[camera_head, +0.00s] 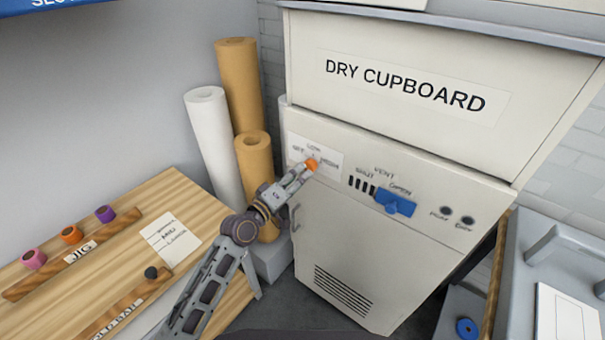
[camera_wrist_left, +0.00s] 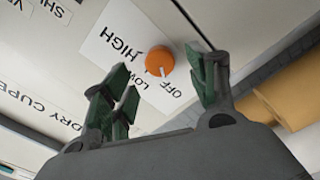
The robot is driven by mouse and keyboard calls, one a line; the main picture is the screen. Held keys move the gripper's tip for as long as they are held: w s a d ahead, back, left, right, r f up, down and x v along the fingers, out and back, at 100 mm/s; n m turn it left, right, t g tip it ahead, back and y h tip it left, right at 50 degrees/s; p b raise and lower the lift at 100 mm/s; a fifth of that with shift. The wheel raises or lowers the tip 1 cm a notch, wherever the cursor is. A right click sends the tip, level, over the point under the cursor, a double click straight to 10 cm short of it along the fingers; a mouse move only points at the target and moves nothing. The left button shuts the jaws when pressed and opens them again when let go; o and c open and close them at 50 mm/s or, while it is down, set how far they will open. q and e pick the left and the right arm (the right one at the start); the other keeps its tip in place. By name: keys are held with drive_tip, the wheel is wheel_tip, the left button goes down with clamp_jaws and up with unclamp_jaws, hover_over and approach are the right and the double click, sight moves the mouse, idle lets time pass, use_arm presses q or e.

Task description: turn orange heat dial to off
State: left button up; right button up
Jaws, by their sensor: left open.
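The orange heat dial (camera_head: 311,164) is on a white label on the cupboard's front panel, marked OFF, LOW and HIGH. In the left wrist view the dial (camera_wrist_left: 159,58) has a white mark on its lower edge, on the side of LOW and OFF; I cannot tell exactly which word it points at. My left gripper (camera_head: 302,172) is just in front of the dial, coming from the lower left. In the left wrist view its green-padded fingers (camera_wrist_left: 164,82) are spread open, with the dial showing between and beyond them. Contact is not visible. My right gripper is not in view.
A blue vent knob (camera_head: 396,203) and two dark round buttons (camera_head: 456,216) lie right of the dial on the same panel. Paper rolls (camera_head: 211,135) stand left of the cupboard. A wooden bench (camera_head: 120,225) with coloured knobs is at the left, a grey unit (camera_head: 530,215) at the right.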

use_arm(q)
drive_tip(key=v, duration=0.6)
drive_tip(key=shift+s, duration=0.2)
drive_tip(key=shift+a, duration=0.15)
drive_tip(key=shift+m, duration=0.3)
idle(0.3)
